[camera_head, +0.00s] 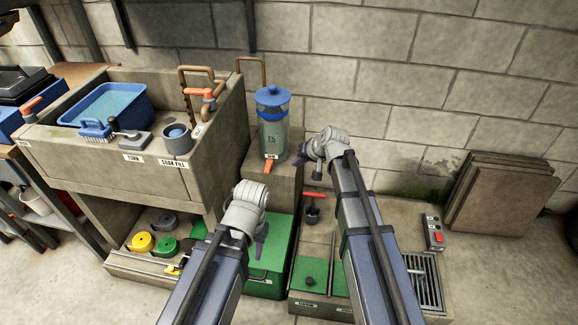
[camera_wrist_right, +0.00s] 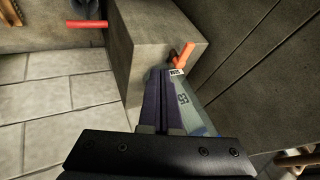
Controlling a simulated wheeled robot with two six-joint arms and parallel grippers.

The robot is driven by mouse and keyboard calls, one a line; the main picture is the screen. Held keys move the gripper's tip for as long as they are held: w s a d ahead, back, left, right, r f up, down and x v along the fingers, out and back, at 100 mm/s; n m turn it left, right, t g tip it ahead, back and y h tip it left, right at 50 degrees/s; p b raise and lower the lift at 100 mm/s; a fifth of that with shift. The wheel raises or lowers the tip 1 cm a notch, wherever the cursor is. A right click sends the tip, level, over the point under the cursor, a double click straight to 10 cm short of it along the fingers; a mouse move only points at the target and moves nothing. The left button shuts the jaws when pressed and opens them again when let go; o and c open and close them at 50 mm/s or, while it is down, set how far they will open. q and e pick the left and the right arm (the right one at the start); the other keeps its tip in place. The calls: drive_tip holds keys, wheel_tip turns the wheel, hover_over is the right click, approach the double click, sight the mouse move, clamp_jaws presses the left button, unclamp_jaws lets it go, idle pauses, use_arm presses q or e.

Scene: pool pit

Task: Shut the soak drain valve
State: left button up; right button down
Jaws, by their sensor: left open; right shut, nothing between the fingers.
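A transparent canister with a blue lid (camera_head: 272,118) stands on a concrete block against the wall. An orange lever (camera_head: 268,167) sits at its base beside a small label; the lever also shows in the right wrist view (camera_wrist_right: 184,56). A red-handled valve (camera_head: 314,195) stands lower, right of the block; its red handle shows in the right wrist view (camera_wrist_right: 87,24). I cannot tell which is the soak drain valve. My right gripper (camera_head: 302,158) is shut and empty, right of the canister, touching neither handle. My left gripper (camera_head: 261,240) is open and empty above the green box.
The concrete sink (camera_head: 215,140) at left holds a blue basin (camera_head: 112,104), a grey cup (camera_head: 177,139) and another orange-handled valve (camera_head: 202,94). A green box (camera_head: 277,250) stands below my left gripper. A red-button switch (camera_head: 435,237) and slabs (camera_head: 505,195) are at right.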

sight(268, 167)
drive_tip(key=w+a+f+b, duration=0.5)
drive_tip(key=a+f+b, duration=0.1)
drive_tip(key=a+f, duration=0.1)
drive_tip(key=shift+w, duration=0.15)
